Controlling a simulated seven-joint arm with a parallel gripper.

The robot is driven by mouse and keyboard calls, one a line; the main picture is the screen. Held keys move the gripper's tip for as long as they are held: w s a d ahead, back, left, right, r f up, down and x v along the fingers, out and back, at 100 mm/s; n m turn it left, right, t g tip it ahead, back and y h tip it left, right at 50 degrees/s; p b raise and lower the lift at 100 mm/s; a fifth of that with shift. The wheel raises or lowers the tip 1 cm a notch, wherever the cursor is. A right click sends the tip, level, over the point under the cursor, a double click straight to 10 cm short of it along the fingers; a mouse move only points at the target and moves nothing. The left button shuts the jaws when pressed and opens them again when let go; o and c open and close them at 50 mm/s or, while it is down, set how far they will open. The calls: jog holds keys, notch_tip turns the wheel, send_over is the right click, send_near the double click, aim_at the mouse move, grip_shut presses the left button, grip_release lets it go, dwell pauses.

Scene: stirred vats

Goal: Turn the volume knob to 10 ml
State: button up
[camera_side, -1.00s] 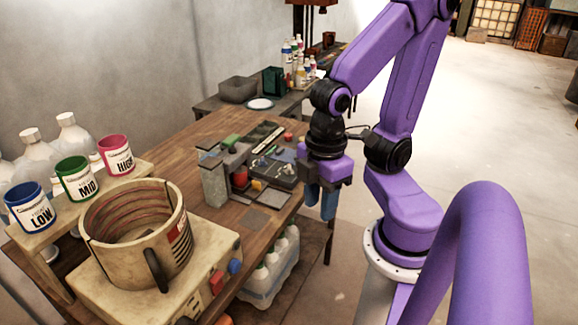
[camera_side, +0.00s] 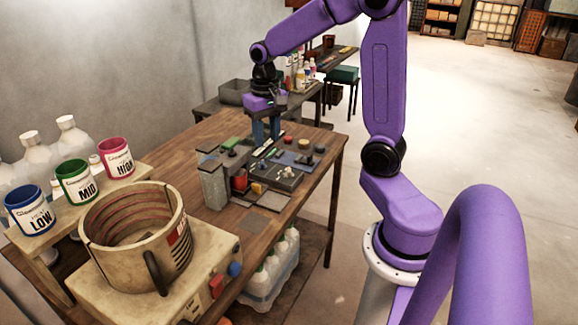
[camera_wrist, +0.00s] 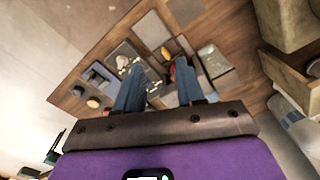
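A control panel (camera_side: 284,176) lies on the wooden bench in the side view, with small knobs and parts on it. A red round knob (camera_side: 288,139), a tan one (camera_side: 304,144) and a dark one (camera_side: 320,148) stand in a row behind it. I cannot tell which is the volume knob, and no volume reading is legible. My gripper (camera_side: 266,138) points down over the back of the panel, left of the round knobs. Its blue fingers are apart in the wrist view (camera_wrist: 159,68), with nothing held between them. Round knobs (camera_wrist: 92,102) show left of the fingers there.
A grey block (camera_side: 213,187) stands at the panel's left. A round beige vat (camera_side: 135,245) and blue, green and red cups marked LOW (camera_side: 30,212), MID (camera_side: 76,181) and HIGH (camera_side: 116,158) stand at the left.

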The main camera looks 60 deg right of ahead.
aim_at(289, 169)
jog(key=d+m, duration=0.7)
jog(key=d, duration=0.6)
jog(key=f, duration=1.8)
jog(key=shift+w+d, duration=0.15)
jog(key=shift+w, duration=0.15)
jog(key=shift+c, duration=0.3)
jog(key=shift+r, duration=0.1)
grip_shut()
